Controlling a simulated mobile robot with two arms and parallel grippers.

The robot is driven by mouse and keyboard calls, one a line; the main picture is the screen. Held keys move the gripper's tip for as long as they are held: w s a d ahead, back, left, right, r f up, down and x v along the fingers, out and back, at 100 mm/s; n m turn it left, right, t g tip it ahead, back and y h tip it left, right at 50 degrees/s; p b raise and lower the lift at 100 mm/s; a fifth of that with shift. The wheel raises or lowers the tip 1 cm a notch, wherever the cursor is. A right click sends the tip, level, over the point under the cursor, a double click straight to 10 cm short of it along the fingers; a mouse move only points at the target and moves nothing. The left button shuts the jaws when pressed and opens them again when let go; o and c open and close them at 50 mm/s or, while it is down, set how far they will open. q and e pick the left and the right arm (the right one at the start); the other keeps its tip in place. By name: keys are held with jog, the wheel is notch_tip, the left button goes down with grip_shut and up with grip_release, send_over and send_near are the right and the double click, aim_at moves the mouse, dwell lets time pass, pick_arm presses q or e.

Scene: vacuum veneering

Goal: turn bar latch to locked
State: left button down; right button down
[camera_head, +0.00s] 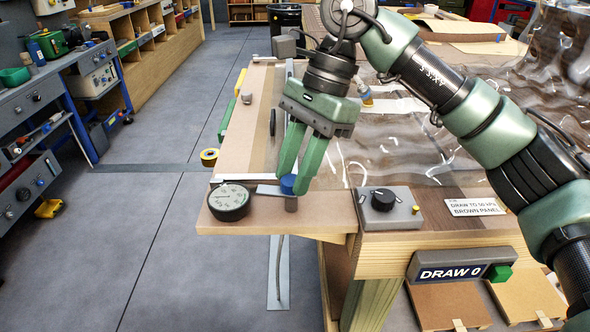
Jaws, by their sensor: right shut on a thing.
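My right arm comes in from the right, and its green gripper (292,183) points down at the near left corner of the table. Its fingers are shut on the blue knob (288,185) of the bar latch. The latch's grey metal bar (268,190) reaches left from the knob, flat above the board, toward the pressure gauge. A short grey post (291,204) shows below the knob. The fingers partly hide the knob, and I cannot tell the exact latch position. My left gripper is not in view.
A round pressure gauge (229,202) sits left of the latch. A black dial on a grey box (383,199) stands to the right, above a "DRAW 0" display (448,272) with a green button (500,273). Clear wrinkled film (440,150) covers the table. A yellow tape roll (209,157) lies at the left edge.

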jog(key=m+t+b, duration=0.1)
jog(key=m, duration=0.1)
jog(key=m+t+b, duration=0.1)
jog(key=m, duration=0.2)
jog(key=m+t+b, duration=0.1)
jog(key=m, duration=0.2)
jog(key=shift+s+d+y, duration=0.1)
jog(key=shift+s+y, duration=0.15)
jog(key=shift+y, duration=0.15)
jog(key=m+t+b, duration=0.1)
jog(key=m, duration=0.1)
jog(key=m+t+b, duration=0.1)
jog(key=m, duration=0.1)
jog(key=m+h+b, duration=0.1)
jog(key=m, duration=0.2)
jog(key=shift+s+t, duration=0.25)
jog(key=shift+t, duration=0.15)
pick_arm(q)
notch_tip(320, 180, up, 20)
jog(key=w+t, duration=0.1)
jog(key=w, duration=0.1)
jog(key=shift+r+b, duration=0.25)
jog(key=shift+b, duration=0.1)
pick_arm(e)
jog(key=shift+m, duration=0.6)
jog(key=c, duration=1.1)
grip_release()
